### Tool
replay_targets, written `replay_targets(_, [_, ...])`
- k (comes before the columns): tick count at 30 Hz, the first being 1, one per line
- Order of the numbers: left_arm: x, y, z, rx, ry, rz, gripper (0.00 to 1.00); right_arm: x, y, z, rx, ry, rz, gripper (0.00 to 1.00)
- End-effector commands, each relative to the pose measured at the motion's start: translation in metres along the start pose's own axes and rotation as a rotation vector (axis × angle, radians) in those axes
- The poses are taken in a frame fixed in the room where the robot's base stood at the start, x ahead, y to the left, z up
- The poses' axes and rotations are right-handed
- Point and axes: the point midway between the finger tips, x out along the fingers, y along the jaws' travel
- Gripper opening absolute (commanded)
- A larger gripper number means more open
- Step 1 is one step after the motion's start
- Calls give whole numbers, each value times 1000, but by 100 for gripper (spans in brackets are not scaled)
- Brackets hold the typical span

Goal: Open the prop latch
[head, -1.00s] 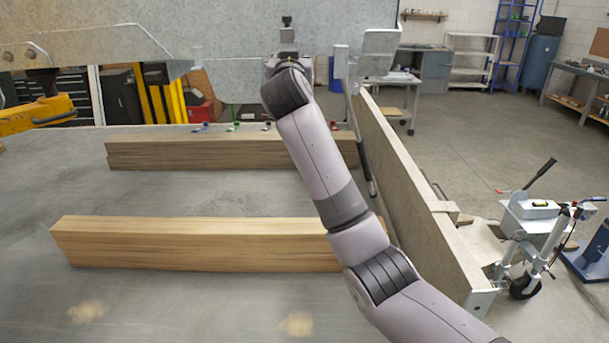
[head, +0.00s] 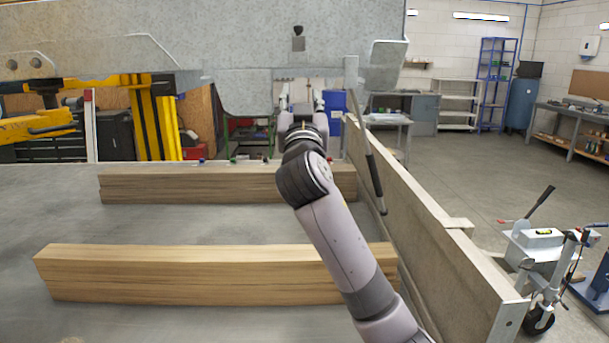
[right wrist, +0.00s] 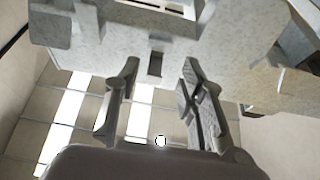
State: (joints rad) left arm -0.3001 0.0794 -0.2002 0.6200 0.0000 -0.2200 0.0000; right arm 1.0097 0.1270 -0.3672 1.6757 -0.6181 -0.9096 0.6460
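My right gripper (head: 301,88) is raised in front of a grey galvanised plate (head: 240,90), fingers pointing up. A small dark knob on a pale bracket (head: 298,38) shows on the plate above the fingers. It may be the prop latch, but I cannot tell for sure. In the right wrist view the gripper (right wrist: 158,68) is open and empty, its two fingers apart below pale metal plates (right wrist: 215,45). A small dark slot (right wrist: 155,64) shows in the metal between the fingertips. No contact is clear. My left gripper is out of view.
Two timber stacks (head: 215,272) (head: 190,186) lie across the grey deck. A side board (head: 430,225) with a dark-gripped rod (head: 374,172) runs along its right edge. A yellow arm (head: 40,127) is at the left. A wheeled jack (head: 540,250) stands right; the floor behind is open.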

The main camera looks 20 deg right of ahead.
Motion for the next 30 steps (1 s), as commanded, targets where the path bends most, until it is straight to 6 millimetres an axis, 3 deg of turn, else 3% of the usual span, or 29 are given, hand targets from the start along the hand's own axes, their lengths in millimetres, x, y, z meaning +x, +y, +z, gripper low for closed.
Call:
replay_targets(11, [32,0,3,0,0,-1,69,-79,0,3,5,0,-1,37])
replay_targets(21, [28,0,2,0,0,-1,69,-93,4,59,-17,-126,-17,37])
replay_targets(30, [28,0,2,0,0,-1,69,-99,6,78,-22,-168,-22,37])
